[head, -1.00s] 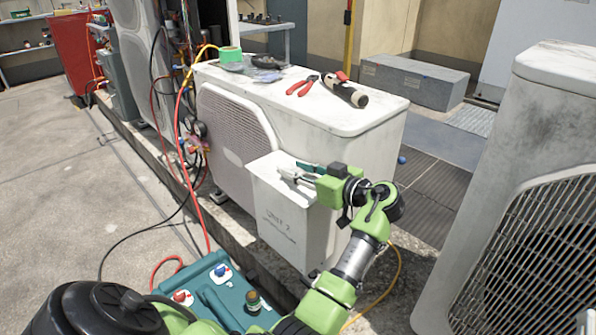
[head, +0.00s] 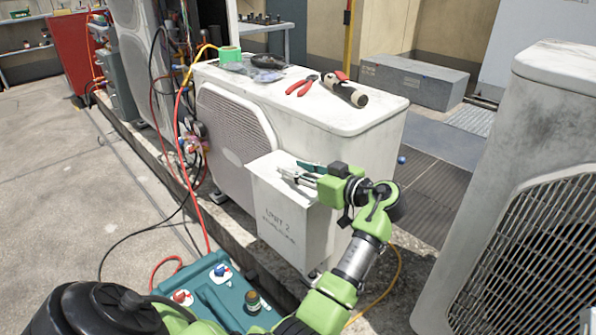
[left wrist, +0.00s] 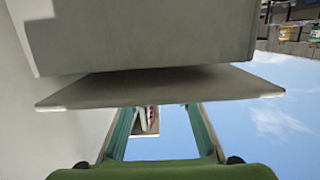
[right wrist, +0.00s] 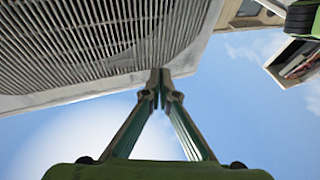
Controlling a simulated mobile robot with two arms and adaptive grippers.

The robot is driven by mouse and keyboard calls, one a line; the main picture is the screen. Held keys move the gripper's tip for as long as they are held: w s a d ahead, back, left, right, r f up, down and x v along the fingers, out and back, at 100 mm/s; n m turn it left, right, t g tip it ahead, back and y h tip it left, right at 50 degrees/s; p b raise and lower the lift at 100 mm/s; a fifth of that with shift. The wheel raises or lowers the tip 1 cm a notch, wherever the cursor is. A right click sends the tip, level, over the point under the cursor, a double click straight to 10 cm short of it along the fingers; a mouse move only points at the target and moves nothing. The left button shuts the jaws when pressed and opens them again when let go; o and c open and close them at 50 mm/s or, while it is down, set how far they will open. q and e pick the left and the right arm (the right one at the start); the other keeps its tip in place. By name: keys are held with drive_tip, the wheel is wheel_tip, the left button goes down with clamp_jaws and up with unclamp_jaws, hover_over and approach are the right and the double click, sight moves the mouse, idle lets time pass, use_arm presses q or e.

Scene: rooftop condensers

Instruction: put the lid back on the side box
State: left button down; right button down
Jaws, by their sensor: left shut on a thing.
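The white side box (head: 285,235), marked UNIT 2, stands against the front of the white condenser. Its pale lid (head: 268,167) lies over the box top in the head view. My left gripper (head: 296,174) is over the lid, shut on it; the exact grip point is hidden. In the left wrist view, which is upside down, the lid (left wrist: 160,88) is a thin slab across the fingertips, next to the box (left wrist: 150,35). A dark band lies between them; I cannot tell whether they touch. My right gripper (right wrist: 160,85) is shut and empty in the right wrist view.
Red pliers (head: 301,86), a dark-handled tool (head: 345,90) and green tape (head: 230,54) lie on the condenser (head: 320,110). Another condenser (head: 530,200) stands at right. A teal case (head: 225,290) and hoses are at the box's lower left.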

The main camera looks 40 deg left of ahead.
use_arm(q)
drive_tip(key=shift+f+b, duration=0.25)
drive_tip(key=shift+b, duration=0.1)
use_arm(e)
drive_tip(key=shift+s+r+t+y, duration=0.2)
drive_tip(key=shift+s+r+t, duration=0.25)
drive_tip(key=shift+r, duration=0.35)
drive_tip(key=shift+s+r+t+y, duration=0.2)
drive_tip(key=shift+s+r+t, duration=0.2)
drive_tip(key=shift+r, duration=0.35)
drive_tip(key=shift+s+r, duration=0.1)
drive_tip(key=shift+r, duration=0.1)
idle(0.3)
use_arm(q)
drive_tip(key=shift+f, duration=0.15)
use_arm(e)
drive_tip(key=shift+s+r+t, duration=0.35)
drive_tip(key=shift+r+t, duration=0.1)
drive_tip(key=shift+r, duration=0.15)
idle(0.8)
use_arm(q)
drive_tip(key=c, duration=1.5)
unclamp_jaws()
drive_tip(key=shift+d, duration=0.1)
drive_tip(key=shift+d, duration=0.4)
drive_tip(key=v, duration=0.6)
drive_tip(key=shift+d, duration=0.25)
